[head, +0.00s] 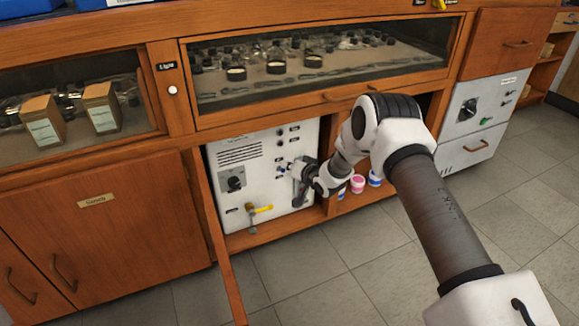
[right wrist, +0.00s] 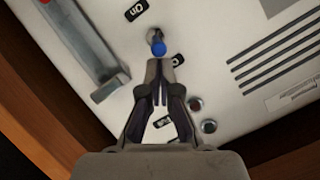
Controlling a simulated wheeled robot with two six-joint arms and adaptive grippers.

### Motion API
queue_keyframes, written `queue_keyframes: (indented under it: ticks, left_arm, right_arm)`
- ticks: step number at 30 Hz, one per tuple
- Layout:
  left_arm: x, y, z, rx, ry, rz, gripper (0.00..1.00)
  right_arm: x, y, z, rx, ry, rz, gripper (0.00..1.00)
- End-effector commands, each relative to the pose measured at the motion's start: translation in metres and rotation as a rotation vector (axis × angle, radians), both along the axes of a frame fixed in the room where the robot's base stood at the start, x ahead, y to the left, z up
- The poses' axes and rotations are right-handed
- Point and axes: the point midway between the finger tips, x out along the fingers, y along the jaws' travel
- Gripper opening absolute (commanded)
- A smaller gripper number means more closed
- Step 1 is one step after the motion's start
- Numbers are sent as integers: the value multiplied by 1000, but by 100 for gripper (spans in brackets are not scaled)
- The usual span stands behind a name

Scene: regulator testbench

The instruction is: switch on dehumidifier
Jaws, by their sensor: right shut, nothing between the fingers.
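A white machine panel (head: 228,160) sits in the open lower cabinet; its name label is too small to read, so I cannot tell for sure that it is the dehumidifier. In the right wrist view the white panel (right wrist: 225,65) shows a small blue-tipped switch (right wrist: 158,48) beside an "On" label (right wrist: 136,10) and a second label (right wrist: 177,60) that I cannot read. My right gripper (head: 291,170) is shut and empty at the panel. In the right wrist view its fingertips (right wrist: 160,78) are just below the blue tip; contact is unclear. My left gripper is not in view.
The panel also bears a dark rotary knob (head: 235,181), a yellow valve handle (head: 262,209) and a grey bar handle (right wrist: 85,45). An open cabinet door (head: 222,255) stands at left. Colourful jars (head: 357,184) stand right of the machine. Another white unit (head: 475,115) is farther right.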

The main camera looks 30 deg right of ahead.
Motion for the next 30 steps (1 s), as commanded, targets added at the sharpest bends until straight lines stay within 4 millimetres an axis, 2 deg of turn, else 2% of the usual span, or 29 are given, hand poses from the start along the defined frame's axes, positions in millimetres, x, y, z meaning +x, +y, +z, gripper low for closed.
queue_keyframes:
  ticks: [30]
  left_arm:
    - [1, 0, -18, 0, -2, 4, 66]
  right_arm:
    - [-4, 0, -14, -11, -195, 0, 0]
